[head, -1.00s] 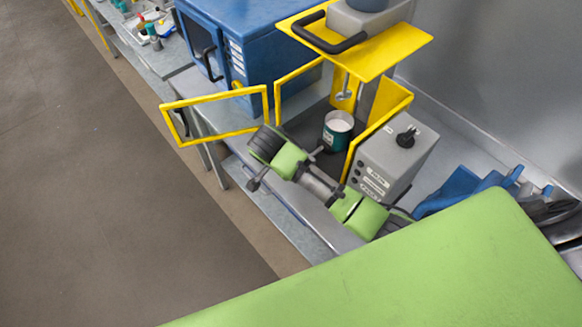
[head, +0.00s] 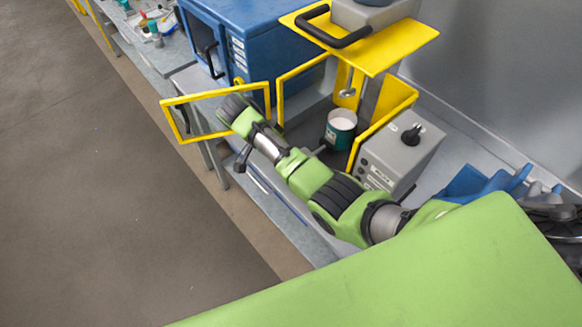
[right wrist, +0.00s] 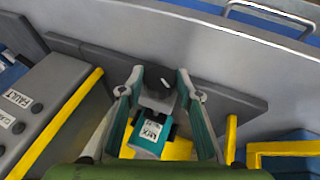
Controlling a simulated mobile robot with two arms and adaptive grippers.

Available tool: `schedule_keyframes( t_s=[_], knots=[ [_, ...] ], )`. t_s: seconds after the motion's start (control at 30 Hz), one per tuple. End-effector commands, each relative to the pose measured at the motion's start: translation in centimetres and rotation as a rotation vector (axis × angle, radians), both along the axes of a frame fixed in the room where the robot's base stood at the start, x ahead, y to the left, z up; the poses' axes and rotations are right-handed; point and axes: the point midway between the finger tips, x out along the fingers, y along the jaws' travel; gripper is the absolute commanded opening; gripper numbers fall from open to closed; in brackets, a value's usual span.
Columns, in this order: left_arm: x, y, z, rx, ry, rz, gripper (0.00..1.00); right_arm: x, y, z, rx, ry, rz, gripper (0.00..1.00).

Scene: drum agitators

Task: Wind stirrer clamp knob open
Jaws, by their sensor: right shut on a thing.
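My right gripper (right wrist: 160,76) has its two teal-grey fingers on either side of a dark knob (right wrist: 159,98) in the right wrist view, closed on it. A teal part with a white label (right wrist: 151,131) shows below the knob. In the head view my right arm reaches up from the lower right, and I cannot make out its fingertips or the knob there. The yellow stirrer stand (head: 385,48) carries a motor head, with a silver shaft end (head: 347,92) hanging under it. A teal pot (head: 340,130) with pale contents stands below. My left gripper is not in view.
A grey control box (head: 402,150) with a black dial stands right of the pot, close to my arm. An open yellow guard door (head: 218,91) juts out left. A blue cabinet (head: 262,38) stands behind. The floor (head: 110,200) at the left is clear.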

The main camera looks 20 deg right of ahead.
Motion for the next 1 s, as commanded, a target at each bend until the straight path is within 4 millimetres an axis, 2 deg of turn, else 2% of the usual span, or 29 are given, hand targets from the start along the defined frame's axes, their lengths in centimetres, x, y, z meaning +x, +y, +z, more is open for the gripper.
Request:
schedule_keyframes(
  t_s=[0.03, 0.3, 0.87, 0.9, 0.93, 1.0],
  knots=[
    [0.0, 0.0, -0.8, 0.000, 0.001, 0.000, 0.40, 0.0, -0.2, -0.5, -0.011, 0.024, -0.003, 0.10],
    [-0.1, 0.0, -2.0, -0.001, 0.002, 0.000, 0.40, 0.1, -0.2, -0.5, -0.039, 0.099, -0.002, 0.10],
    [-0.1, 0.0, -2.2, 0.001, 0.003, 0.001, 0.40, 0.0, -0.3, -0.4, -0.047, 0.120, -0.004, 0.10],
    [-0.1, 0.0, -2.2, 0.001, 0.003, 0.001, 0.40, 0.0, -0.3, -0.4, -0.047, 0.120, -0.004, 0.40],
    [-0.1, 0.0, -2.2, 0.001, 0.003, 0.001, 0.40, 0.0, -0.3, -0.4, -0.047, 0.121, -0.003, 0.47],
    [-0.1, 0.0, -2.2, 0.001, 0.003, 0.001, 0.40, 0.0, -0.2, -0.4, -0.047, 0.120, -0.003, 0.49]
  ],
)
